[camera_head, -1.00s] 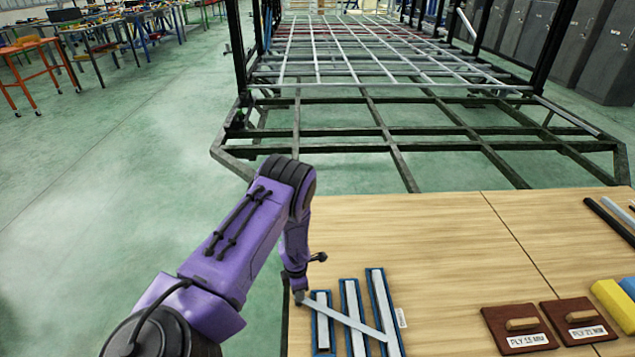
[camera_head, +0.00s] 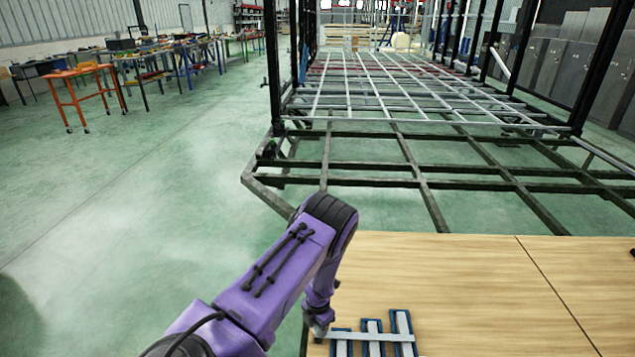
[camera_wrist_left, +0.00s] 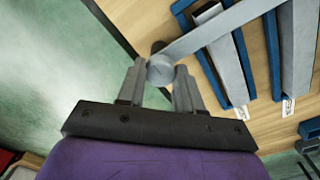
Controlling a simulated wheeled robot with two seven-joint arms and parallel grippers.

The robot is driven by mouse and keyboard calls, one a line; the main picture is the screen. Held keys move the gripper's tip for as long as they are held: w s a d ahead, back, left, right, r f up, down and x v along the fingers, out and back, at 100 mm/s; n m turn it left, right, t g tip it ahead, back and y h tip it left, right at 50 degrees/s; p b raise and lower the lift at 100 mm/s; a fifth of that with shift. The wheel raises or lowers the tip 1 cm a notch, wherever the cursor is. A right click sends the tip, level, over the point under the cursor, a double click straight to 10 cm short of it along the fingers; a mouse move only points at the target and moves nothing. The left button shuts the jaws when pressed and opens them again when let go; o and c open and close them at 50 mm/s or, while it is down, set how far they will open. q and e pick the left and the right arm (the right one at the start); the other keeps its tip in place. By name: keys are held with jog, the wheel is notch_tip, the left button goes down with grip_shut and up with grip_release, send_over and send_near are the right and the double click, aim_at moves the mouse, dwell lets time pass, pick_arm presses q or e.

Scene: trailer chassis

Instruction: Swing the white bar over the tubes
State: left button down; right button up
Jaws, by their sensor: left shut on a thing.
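The white bar (camera_head: 372,336) lies across three pale tubes in blue holders (camera_head: 401,322) on the wooden table. In the left wrist view the bar (camera_wrist_left: 218,27) runs from a round grey knob (camera_wrist_left: 160,69) at its near end towards the upper right, over the tubes (camera_wrist_left: 229,68). My left gripper (camera_head: 318,329) is at the bar's left end, by the table's left edge. In the left wrist view its two fingers (camera_wrist_left: 161,78) are shut on the knob, one on each side. I cannot tell whether the bar touches the tubes. My right gripper is not in view.
The wooden table (camera_head: 470,285) is clear behind and to the right of the tubes. A dark metal trailer frame (camera_head: 420,185) stands beyond it. Open green floor (camera_head: 150,200) lies to the left, with workbenches (camera_head: 90,90) farther back.

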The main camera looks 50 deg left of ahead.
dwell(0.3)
pick_arm(q)
jog(key=c, duration=0.7)
grip_release()
jog(key=shift+c, duration=0.2)
notch_tip(320, 180, up, 11)
jog(key=p, duration=0.1)
jog(key=shift+f, duration=0.2)
